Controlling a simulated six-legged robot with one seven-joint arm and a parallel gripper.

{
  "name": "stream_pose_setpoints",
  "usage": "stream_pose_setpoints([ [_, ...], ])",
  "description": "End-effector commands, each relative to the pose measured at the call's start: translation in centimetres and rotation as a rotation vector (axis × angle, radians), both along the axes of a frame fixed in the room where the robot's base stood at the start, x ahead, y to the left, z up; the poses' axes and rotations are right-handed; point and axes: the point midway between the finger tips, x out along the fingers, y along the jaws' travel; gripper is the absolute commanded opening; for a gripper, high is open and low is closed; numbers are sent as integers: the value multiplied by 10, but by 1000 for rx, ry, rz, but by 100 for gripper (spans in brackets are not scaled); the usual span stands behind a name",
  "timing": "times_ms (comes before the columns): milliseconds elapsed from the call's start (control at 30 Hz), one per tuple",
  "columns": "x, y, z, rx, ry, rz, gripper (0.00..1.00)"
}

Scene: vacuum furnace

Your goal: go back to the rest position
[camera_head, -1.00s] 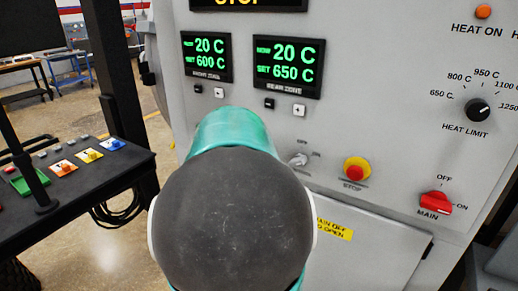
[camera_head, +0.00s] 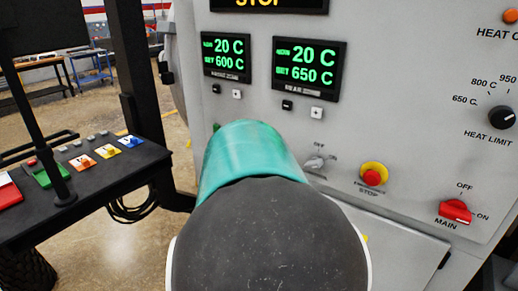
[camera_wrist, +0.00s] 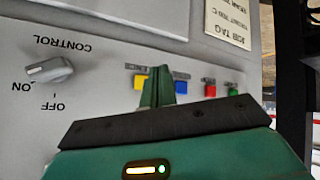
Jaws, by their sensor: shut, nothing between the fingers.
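My gripper (camera_wrist: 157,88) shows in the wrist view with its two green fingers together and nothing between them. It is in front of the grey furnace panel (camera_wrist: 100,55), which appears upside down there. The CONTROL switch (camera_wrist: 50,70) is left of the fingers. I cannot tell the gap between fingertips and panel. In the head view my teal and dark grey arm fills the lower middle, and my gripper is hidden behind it.
The grey panel carries two green displays (camera_head: 309,69), a heat limit knob (camera_head: 501,117), a red and yellow emergency stop (camera_head: 372,174) and a red MAIN switch (camera_head: 455,211). A black table (camera_head: 95,185) with coloured buttons stands at left. Floor shows between them.

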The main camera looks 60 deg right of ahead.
Motion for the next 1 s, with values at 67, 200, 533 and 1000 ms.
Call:
stream_pose_setpoints([
  [67,0,0,0,0,0,0,0],
  [200,0,0,0,0,0,0,0],
  [533,3,4,0,3,-1,8,0],
  [1000,89,249,1,198,15,520,0],
])
